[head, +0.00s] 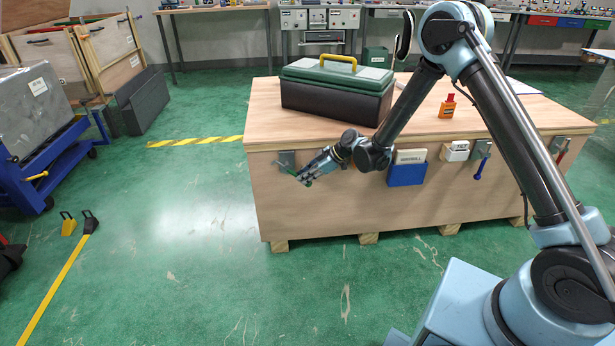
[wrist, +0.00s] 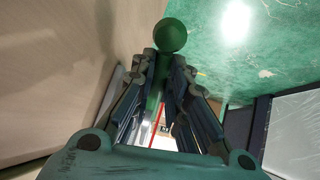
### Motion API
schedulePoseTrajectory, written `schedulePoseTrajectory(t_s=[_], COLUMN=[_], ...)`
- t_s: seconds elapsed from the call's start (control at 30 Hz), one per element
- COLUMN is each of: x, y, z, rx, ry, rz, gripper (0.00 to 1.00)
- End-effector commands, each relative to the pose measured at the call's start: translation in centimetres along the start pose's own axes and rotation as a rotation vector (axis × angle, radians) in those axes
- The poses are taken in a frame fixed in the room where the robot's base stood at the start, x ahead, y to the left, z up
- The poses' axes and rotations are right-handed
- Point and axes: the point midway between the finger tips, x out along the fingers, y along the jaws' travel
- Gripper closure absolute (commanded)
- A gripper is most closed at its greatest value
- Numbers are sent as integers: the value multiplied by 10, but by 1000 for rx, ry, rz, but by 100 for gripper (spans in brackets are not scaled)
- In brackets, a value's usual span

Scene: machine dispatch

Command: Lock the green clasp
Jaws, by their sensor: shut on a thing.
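The green clasp (head: 286,158) is on the front face of the wooden crate (head: 330,215), near its left end. Its grey plate shows in the head view. In the wrist view its green lever with a round knob (wrist: 171,36) stands between my fingers, the knob sticking out past the fingertips. My gripper (head: 305,176) is at the clasp, in front of the crate face. In the wrist view my gripper (wrist: 163,72) is shut on the green lever, with a finger on each side. The fingers hide part of the lever, and the clasp's hook is too small to make out.
A toolbox (head: 335,92) and an orange bottle (head: 447,107) stand on the crate. A blue manual holder (head: 407,175), a white box (head: 457,152), a blue-handled clasp (head: 482,165) and a red-handled clasp (head: 562,153) are on its front.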

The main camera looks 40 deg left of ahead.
Motion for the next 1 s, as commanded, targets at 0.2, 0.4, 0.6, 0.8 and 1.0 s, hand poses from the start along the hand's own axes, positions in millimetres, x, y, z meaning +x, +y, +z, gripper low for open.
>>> schedulePoseTrajectory(t_s=[0.2, 0.4, 0.6, 0.8, 1.0], x=[-1, 1, 1, -8, -29], y=[0, -1, -1, 0, 5], z=[3, 1, -1, -10, -32], rx=[1, -2, -3, -3, -2], ry=[-7, -5, -5, -4, -4], rz=[1, -1, -2, -2, -3], gripper=[76, 65, 65, 65, 65])
